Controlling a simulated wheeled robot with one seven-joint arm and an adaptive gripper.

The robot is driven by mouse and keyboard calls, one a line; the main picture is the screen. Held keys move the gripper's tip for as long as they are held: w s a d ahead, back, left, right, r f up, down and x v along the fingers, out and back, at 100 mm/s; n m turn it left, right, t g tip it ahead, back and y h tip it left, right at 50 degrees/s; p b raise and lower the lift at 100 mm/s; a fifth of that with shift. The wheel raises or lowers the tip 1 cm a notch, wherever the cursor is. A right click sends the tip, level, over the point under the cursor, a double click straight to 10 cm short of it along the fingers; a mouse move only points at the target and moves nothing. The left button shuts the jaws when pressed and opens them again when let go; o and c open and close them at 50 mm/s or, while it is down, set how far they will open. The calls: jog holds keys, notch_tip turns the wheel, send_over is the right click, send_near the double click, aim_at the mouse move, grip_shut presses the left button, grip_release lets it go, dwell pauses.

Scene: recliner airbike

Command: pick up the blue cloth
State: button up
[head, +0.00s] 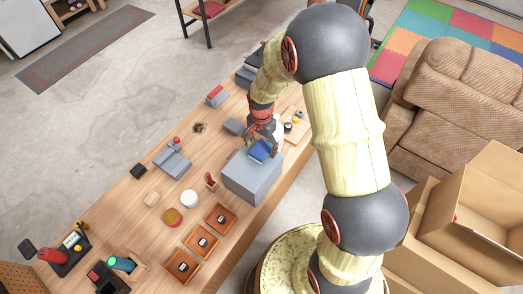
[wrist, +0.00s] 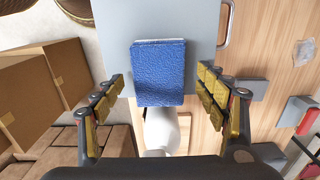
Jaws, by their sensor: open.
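The blue cloth (wrist: 159,75) is a small folded rectangle in the wrist view. It lies on the top of a grey box (wrist: 190,20), over its near edge in that view. In the head view the cloth (head: 262,150) lies on the grey box (head: 250,178) at the right side of the wooden table. My gripper (wrist: 166,92) is open and empty, its two padded fingers on either side of the cloth, apart from it. In the head view my gripper (head: 264,136) is just above the cloth and partly hides it. The gap in height is hard to tell.
A white rounded object (wrist: 161,130) stands beside the box, just below the cloth in the wrist view. The wooden table (head: 130,215) holds orange trays (head: 221,217), a grey device (head: 172,163) and a white round item (head: 189,197). Cardboard boxes (head: 480,215) and a recliner (head: 450,100) stand to the right.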

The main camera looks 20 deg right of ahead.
jog(key=shift+f, duration=0.55)
jog(key=shift+c, duration=0.9)
jog(key=c, duration=1.1)
jog(key=shift+r, duration=0.15)
jog(key=shift+r, duration=0.65)
notch_tip(320, 180, up, 2)
jog(key=shift+r, duration=0.2)
jog(key=s+d, duration=0.2)
jog(key=s, duration=0.7)
jog(key=s+d, duration=0.1)
jog(key=s, duration=0.7)
jog(key=shift+s+d+f, duration=0.2)
jog(key=shift+s+d, duration=0.15)
